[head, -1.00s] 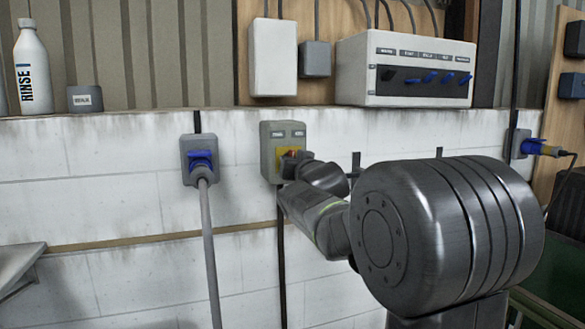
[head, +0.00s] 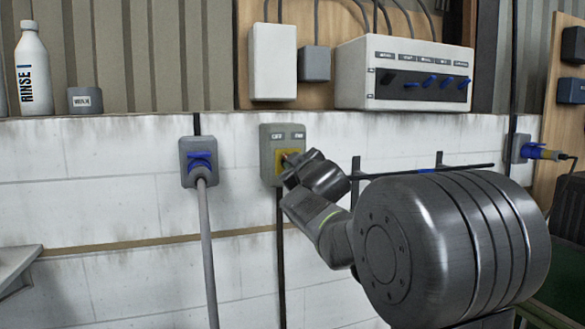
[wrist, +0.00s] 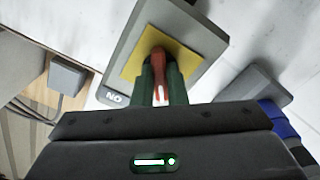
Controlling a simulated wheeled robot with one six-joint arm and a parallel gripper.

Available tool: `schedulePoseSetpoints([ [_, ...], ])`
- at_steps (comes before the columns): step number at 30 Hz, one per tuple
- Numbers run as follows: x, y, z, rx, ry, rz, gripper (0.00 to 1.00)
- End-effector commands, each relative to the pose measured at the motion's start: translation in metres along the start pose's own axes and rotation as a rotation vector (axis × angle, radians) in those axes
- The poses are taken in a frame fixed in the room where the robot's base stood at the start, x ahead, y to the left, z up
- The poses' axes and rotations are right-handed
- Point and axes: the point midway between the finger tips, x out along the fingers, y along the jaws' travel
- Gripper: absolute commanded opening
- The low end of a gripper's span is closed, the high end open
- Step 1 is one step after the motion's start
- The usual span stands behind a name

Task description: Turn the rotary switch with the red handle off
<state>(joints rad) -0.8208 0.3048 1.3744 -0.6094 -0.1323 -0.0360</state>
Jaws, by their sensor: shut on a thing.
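The rotary switch is a grey wall box (head: 267,150) with a yellow plate (head: 279,158) and labels reading OFF on the left and ON on the right. My gripper (head: 290,163) is at the plate in the head view and covers the handle there. In the wrist view the box (wrist: 180,20) looks tilted, with the ON label upside down. The red handle (wrist: 158,60) stands over the yellow plate (wrist: 195,62) between the green fingers of my gripper (wrist: 160,82), which is shut on it. Which label the handle points to cannot be told.
A blue plug (head: 201,161) with a grey cable sits left of the switch. A dark thin bar (head: 420,171) runs along the wall to the right. A white control box (head: 405,72) and smaller boxes are above. A RINSE bottle (head: 32,70) stands on the ledge.

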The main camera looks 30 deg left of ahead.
Motion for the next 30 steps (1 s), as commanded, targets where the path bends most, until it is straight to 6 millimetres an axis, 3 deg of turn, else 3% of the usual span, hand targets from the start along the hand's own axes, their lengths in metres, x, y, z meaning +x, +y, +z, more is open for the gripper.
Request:
schedulePoseSetpoints([
  [21,0.0001,0.0002,-0.0001,-0.074,0.000,0.000,0.00],
  [22,0.0001,0.0002,-0.0001,-0.074,0.000,0.000,0.18],
  [24,0.0001,0.0001,-0.0001,-0.074,0.000,0.000,0.32],
  [30,0.0001,0.0001,-0.0001,-0.073,0.000,0.000,0.34],
])
